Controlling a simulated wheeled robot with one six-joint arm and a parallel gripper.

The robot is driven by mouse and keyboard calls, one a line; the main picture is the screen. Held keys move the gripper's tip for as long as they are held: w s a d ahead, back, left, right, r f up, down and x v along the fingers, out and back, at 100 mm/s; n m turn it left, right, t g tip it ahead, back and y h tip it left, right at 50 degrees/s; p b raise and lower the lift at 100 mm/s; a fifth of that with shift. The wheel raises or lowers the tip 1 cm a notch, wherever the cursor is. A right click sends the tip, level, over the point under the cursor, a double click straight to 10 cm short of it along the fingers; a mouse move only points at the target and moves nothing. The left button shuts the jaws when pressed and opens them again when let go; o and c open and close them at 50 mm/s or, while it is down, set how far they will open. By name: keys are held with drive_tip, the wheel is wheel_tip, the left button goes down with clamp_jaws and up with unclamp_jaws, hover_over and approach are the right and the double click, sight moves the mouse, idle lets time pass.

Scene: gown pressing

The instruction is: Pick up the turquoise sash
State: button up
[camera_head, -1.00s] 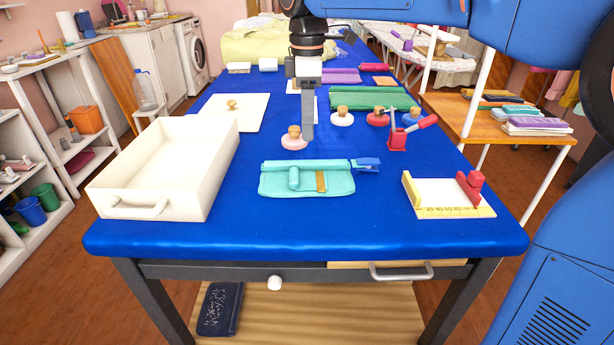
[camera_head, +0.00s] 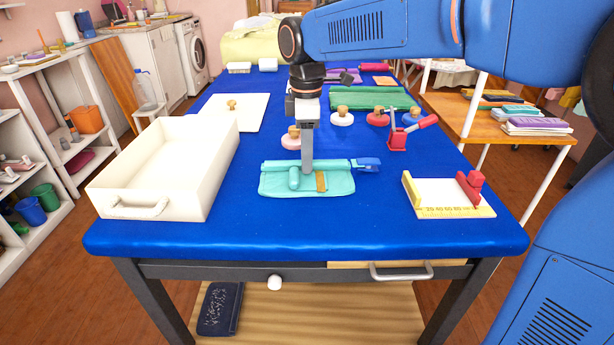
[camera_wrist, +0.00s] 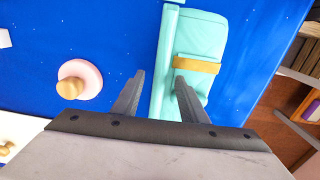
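The turquoise sash (camera_head: 338,183) lies folded flat on the blue table, with a small roll on top, a tan band (camera_head: 321,181) and a blue clip (camera_head: 366,164) at its right end. It also shows in the wrist view (camera_wrist: 205,38), with the tan band across it. My gripper (camera_head: 307,171) points down over the sash's far edge. In the wrist view my gripper (camera_wrist: 160,88) is open, its two fingers apart on either side of the sash's rolled edge. I cannot tell whether the fingers touch the sash.
A white open bin (camera_head: 165,170) stands at left. A pink weight with a wooden knob (camera_head: 291,139) sits just behind the sash, left of my gripper. A red clamp (camera_head: 398,138) and a measuring board (camera_head: 450,199) lie to the right. The table's front strip is clear.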

clamp_jaws()
wheel_tip(320, 180, up, 10)
idle(0.6)
drive_tip(key=shift+r, duration=0.1)
idle(0.4)
wheel_tip(320, 180, up, 8)
idle(0.8)
